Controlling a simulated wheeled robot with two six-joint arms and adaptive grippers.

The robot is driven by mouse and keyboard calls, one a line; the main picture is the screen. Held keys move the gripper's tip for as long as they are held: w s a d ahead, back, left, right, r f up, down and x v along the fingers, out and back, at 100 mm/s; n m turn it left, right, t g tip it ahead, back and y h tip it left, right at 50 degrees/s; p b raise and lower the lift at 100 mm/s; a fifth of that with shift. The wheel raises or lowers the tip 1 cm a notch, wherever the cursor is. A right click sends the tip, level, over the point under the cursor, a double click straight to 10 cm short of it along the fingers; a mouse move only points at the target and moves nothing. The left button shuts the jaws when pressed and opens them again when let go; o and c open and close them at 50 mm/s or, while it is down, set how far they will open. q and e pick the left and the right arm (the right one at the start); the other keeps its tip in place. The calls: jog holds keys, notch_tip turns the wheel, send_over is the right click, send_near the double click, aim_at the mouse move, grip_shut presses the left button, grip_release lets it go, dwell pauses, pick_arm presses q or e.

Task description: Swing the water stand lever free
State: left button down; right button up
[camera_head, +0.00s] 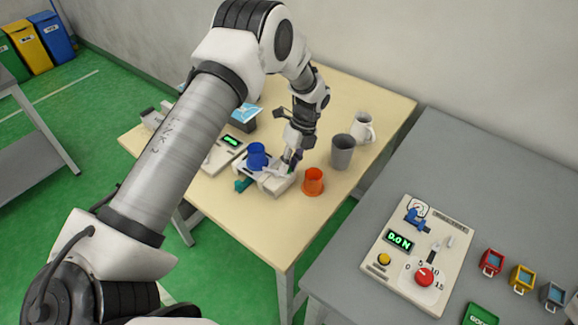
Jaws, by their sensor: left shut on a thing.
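The water stand (279,185) is a low, pale block on the wooden table, with a blue cup (257,154) on its left part. A teal part (243,184) sticks out at its front left. My left gripper (289,163) reaches down from above to the right end of the stand, just right of the blue cup. Its fingers are shut on a small part there, which seems to be the stand's lever. The lever is mostly hidden by the fingers, so its exact angle cannot be told. My right gripper is not in view.
An orange cup (313,182) stands close to the right of the stand, with a grey cup (342,152) and a white mug (362,128) behind. A device with a green display (231,141) is at left. A grey table (480,160) holds a control panel (450,240).

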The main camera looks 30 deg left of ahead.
pick_arm(q)
jog(key=n, duration=0.2)
jog(key=w+n+h+b, duration=0.1)
jog(key=n, duration=0.1)
jog(key=shift+w+a+n, duration=0.2)
jog(key=shift+a+n, duration=0.1)
jog(key=shift+a, duration=0.1)
jog(key=n, duration=0.1)
jog(key=n+h+b, duration=0.1)
jog(key=shift+w+a+n, duration=0.3)
jog(key=shift+a+n, duration=0.05)
jog(key=shift+n, duration=0.05)
jog(key=n, duration=0.1)
jog(key=n+h, duration=0.1)
jog(key=a+n, duration=0.1)
jog(key=shift+w+n+t+b, duration=0.25)
jog(key=shift+n+t+b, duration=0.05)
jog(key=shift+t, duration=0.1)
jog(key=shift+w+a+r+n+t+h, duration=0.1)
jog(key=shift+a+n+t+h, duration=0.2)
jog(key=shift+n, duration=0.8)
jog(key=shift+a+n+t+h, duration=0.2)
jog(key=shift+a+n+h, duration=0.2)
jog(key=shift+n, duration=0.7)
jog(key=c, duration=1)
grip_release()
jog(key=v, duration=1.2)
jog(key=shift+a, duration=0.15)
